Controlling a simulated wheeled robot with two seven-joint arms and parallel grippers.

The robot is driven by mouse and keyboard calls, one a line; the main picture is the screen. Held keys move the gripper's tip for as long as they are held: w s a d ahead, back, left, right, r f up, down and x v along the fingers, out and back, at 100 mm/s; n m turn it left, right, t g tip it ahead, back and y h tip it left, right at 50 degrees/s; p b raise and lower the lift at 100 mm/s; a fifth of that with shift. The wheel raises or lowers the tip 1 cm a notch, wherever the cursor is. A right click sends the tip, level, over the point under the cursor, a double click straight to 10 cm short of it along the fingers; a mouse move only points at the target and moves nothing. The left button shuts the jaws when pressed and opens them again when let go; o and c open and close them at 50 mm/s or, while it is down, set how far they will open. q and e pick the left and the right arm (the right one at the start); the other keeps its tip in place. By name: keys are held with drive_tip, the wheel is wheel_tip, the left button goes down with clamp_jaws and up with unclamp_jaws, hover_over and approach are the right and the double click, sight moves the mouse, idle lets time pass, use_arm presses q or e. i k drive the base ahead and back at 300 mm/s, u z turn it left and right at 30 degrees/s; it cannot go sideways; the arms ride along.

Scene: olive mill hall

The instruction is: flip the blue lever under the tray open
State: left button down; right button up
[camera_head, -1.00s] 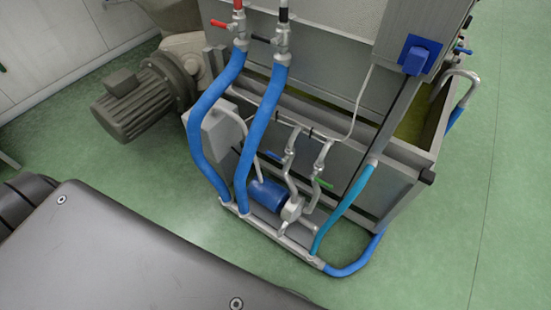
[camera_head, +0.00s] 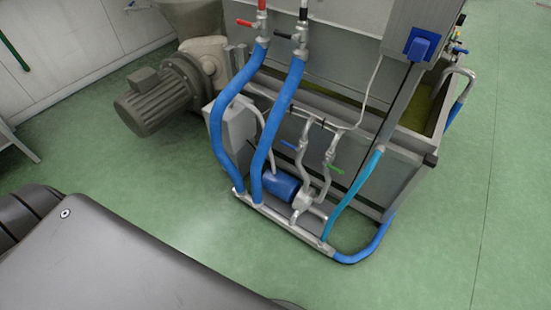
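A small blue lever (camera_head: 288,145) sits on a metal pipe valve below the tray (camera_head: 309,94), on the front of the machine. It points up and to the left of its pipe. A green lever (camera_head: 335,169) sits on the neighbouring pipe to its right. Whether the blue lever's valve is open or shut I cannot tell. Neither of my grippers is in view.
Blue hoses (camera_head: 279,115) run down in front of the machine, left of the blue lever. A blue pump (camera_head: 281,184) sits low on a metal frame. A grey motor (camera_head: 154,101) stands at the left. Green floor (camera_head: 155,180) lies clear before the machine.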

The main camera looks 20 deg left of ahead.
sight(297, 149)
drive_tip(key=u, duration=1.05)
drive_tip(key=i, duration=0.65)
drive_tip(key=z, duration=1.1)
